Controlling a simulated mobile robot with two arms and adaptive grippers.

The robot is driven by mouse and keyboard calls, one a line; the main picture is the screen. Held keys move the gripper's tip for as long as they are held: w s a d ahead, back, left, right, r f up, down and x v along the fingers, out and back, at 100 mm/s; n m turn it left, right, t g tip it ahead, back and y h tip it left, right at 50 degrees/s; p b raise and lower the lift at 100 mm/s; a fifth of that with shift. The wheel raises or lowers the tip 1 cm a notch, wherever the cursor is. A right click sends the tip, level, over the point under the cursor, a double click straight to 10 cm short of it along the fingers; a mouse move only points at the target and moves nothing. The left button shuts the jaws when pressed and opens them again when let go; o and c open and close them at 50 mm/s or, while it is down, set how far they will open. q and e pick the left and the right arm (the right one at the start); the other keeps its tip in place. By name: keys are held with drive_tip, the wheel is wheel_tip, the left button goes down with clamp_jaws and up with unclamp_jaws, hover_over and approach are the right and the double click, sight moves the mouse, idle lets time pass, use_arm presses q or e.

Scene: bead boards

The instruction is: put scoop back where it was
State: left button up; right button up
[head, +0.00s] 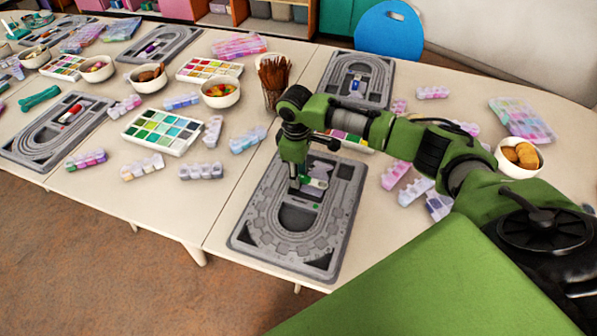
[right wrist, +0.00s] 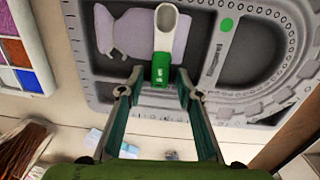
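The scoop, with a white bowl (right wrist: 165,28) and a green handle (right wrist: 160,71), lies on the grey bead board (head: 265,231), over a lavender patch; the board also shows in the right wrist view (right wrist: 85,45). In the head view the scoop (head: 317,183) is small, just right of my right gripper's fingers. My right gripper (head: 296,184) points down over the board. In the right wrist view its two fingers (right wrist: 157,80) are apart on either side of the green handle's end, with gaps visible. My left gripper is not in view.
A cup of brown sticks (head: 274,85) stands behind the board. Bead trays (head: 161,131), clear bead boxes and bowls (head: 220,93) lie to the left. Another bead board (head: 380,75) is at the back. A bowl of brown pieces (head: 519,157) stands at right.

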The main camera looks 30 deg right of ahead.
wheel_tip(320, 180, up, 13)
drive_tip(key=shift+s+a+f, duration=0.2)
drive_tip(key=shift+a, duration=0.1)
idle(0.7)
